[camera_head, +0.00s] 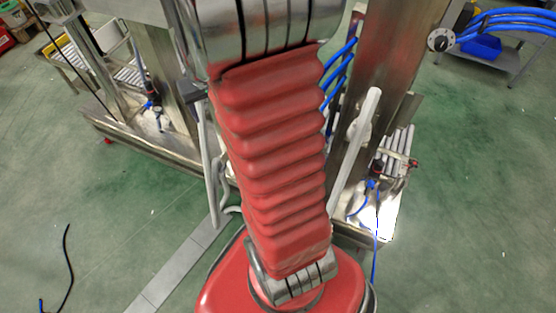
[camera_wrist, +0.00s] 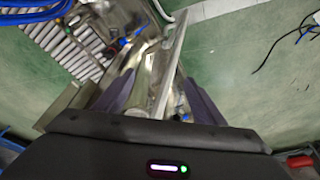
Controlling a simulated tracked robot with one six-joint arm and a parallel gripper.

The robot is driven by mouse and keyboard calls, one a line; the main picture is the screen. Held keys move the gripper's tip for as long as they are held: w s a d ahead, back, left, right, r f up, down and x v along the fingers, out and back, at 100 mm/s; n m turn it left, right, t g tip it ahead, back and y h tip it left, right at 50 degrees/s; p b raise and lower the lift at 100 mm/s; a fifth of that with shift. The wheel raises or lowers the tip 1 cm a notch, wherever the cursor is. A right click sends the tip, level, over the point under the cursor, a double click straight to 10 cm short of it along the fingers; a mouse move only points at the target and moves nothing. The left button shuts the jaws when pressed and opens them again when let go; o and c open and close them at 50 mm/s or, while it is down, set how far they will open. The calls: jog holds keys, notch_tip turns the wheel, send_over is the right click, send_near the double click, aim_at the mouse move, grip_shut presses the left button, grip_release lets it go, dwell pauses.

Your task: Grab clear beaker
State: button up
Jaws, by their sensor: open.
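I cannot make out a clear beaker in either view. My gripper (camera_wrist: 160,78) shows in the wrist view with its two dark fingers spread apart. Shiny metal framework shows beyond the gap between the fingers, and I see nothing held there. The dark gripper body hides the lower part of the wrist view. My gripper cannot be made out in the head view.
In the wrist view, a row of pale rollers (camera_wrist: 70,50) lies upper left, near blue hoses (camera_wrist: 35,15). Green floor (camera_wrist: 235,70) is open on the right, with a thin black cable (camera_wrist: 285,45). In the head view, a steel post (camera_head: 378,70) stands right of centre.

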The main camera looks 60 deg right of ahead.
jog(key=s+d+f+m+g, duration=0.1)
jog(key=s+d+f+m, duration=0.1)
jog(key=d+f, duration=0.85)
jog(key=s+d+f+m, duration=0.1)
jog(key=s+d+f, duration=0.2)
jog(key=s+f, duration=0.3)
jog(key=s+d+f+m+g+y, duration=0.1)
jog(key=s+f, duration=0.5)
jog(key=f, duration=0.8)
jog(key=s+d+f+m, duration=0.2)
jog(key=s+d+f, duration=0.2)
jog(key=s+f, duration=0.3)
notch_tip(320, 180, down, 4)
jog(key=shift+d+r+m+g+y, duration=0.25)
jog(key=shift+d+m+g+y, duration=0.05)
jog(key=shift+d+m, duration=0.1)
jog(key=shift+f, duration=4.25)
jog(key=shift+f, duration=0.1)
jog(key=shift+a+f, duration=0.15)
jog(key=shift+f, duration=1.15)
jog(key=shift+a+f, duration=0.1)
jog(key=shift+f, duration=1.15)
